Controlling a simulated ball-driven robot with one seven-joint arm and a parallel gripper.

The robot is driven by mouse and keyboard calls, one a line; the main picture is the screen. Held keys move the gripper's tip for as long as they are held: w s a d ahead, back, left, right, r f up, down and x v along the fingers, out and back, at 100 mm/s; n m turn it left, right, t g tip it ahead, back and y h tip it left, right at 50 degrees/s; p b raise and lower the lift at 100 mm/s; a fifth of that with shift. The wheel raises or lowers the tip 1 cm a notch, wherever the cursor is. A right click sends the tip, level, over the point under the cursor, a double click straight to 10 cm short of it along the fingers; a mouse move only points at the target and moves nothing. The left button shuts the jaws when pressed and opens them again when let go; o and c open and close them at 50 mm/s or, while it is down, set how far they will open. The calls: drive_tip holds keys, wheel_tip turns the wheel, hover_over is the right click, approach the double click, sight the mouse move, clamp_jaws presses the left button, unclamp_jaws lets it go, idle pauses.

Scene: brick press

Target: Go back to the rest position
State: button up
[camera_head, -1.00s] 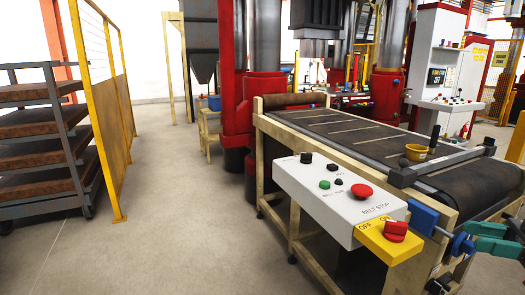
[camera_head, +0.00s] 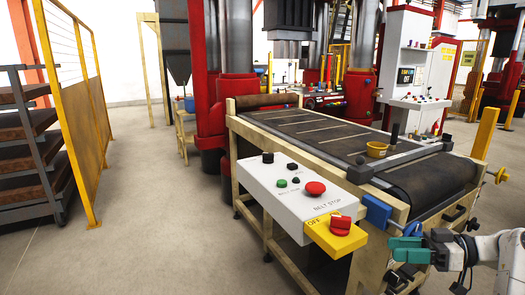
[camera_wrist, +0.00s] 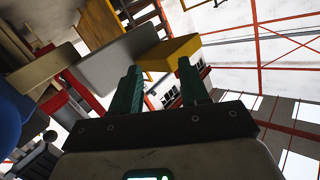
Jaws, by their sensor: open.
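My gripper (camera_head: 398,250) is at the lower right of the head view, in front of the conveyor's near end. Its green fingers are apart and hold nothing. The wrist view shows both fingers (camera_wrist: 160,92) open, with a tilted look up toward the roof. The white control box (camera_head: 290,198), with green, black and red buttons, is to the left of my gripper. Its yellow end part (camera_head: 334,238) carries a red switch (camera_head: 340,224) and lies just left of the fingers, apart from them in the wrist view.
A yellow fence (camera_head: 75,120) and brick rack (camera_head: 30,150) stand left. The floor (camera_head: 150,225) between is clear.

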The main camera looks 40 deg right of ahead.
drive_tip(key=w+a+f+m+g+h+p, duration=0.1)
drive_tip(key=w+a+f+m+g, duration=0.2)
drive_tip(key=a+f, duration=0.6)
drive_tip(key=w+a+f+m+g+h+p, duration=0.1)
drive_tip(key=w+a+f+g+p, duration=0.2)
drive_tip(key=a+f, duration=0.6)
drive_tip(key=s+a+f+g+h, duration=0.2)
drive_tip(key=s+a+f+g, duration=0.15)
drive_tip(key=a, duration=0.65)
drive_tip(key=s+a+r+g+h+p, duration=0.1)
drive_tip(key=s+g+h+p, duration=0.1)
drive_tip(key=s+h, duration=0.3)
drive_tip(key=shift+s+r+g, duration=0.2)
drive_tip(key=shift+s+g, duration=0.45)
drive_tip(key=shift+s, duration=1.65)
